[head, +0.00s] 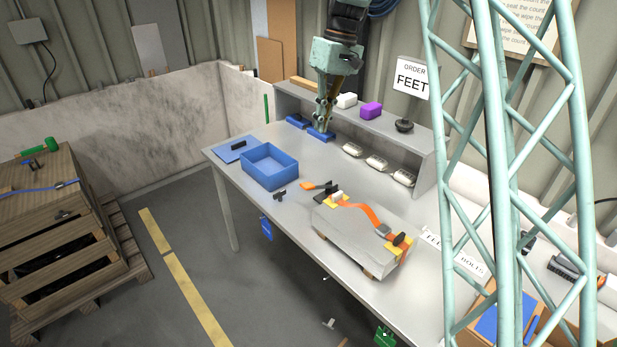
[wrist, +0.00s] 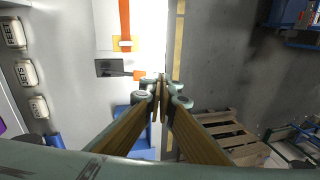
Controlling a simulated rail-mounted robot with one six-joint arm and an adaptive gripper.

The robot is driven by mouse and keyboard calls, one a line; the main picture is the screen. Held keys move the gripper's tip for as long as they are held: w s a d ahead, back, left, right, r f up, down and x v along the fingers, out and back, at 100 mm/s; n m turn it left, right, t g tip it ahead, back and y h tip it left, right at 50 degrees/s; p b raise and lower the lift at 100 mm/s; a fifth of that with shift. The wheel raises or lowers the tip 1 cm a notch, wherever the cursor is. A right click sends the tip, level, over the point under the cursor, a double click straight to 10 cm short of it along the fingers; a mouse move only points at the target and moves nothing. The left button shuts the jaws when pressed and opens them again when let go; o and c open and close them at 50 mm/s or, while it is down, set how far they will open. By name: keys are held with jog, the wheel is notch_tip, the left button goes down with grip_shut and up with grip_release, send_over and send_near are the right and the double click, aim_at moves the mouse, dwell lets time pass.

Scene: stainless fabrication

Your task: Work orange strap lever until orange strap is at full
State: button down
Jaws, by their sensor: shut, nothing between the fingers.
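The orange strap (head: 367,212) runs over the top of a grey block (head: 340,228) on the steel bench. It also shows at the top of the wrist view (wrist: 125,18). At the strap's far left end is a dark lever (head: 329,187) beside an orange tab (head: 307,186). In the wrist view the dark plate (wrist: 108,68) lies left of my fingertips. A second dark fitting (head: 397,240) sits on a yellow pad at the block's right end. My gripper (head: 323,125) is shut and empty, pointing down behind and apart from the lever.
A blue bin (head: 269,167) stands left of the block. A shelf (head: 360,122) with white and purple blocks runs along the back, with several white labelled items (head: 376,163) before it. A green lattice column (head: 510,180) blocks part of the right side.

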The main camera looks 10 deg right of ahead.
jog(key=n+g+p, duration=0.1)
jog(key=p, duration=0.2)
send_over(307, 185)
jog(key=w+d, duration=0.2)
jog(key=d, duration=0.2)
notch_tip(307, 185, down, 12)
jog(key=r, duration=0.1)
jog(key=shift+w+d+f+y, duration=0.15)
jog(key=shift+f+y, duration=0.05)
jog(key=shift+f, duration=0.3)
jog(key=shift+w+d+f+y, duration=0.15)
jog(key=shift+f+y, duration=0.05)
jog(key=shift+f, duration=0.25)
jog(key=shift+f, duration=0.1)
jog(key=shift+p+x, duration=0.7)
jog(key=shift+x, duration=6.2)
jog(key=shift+s, duration=0.1)
jog(key=shift+f, duration=0.1)
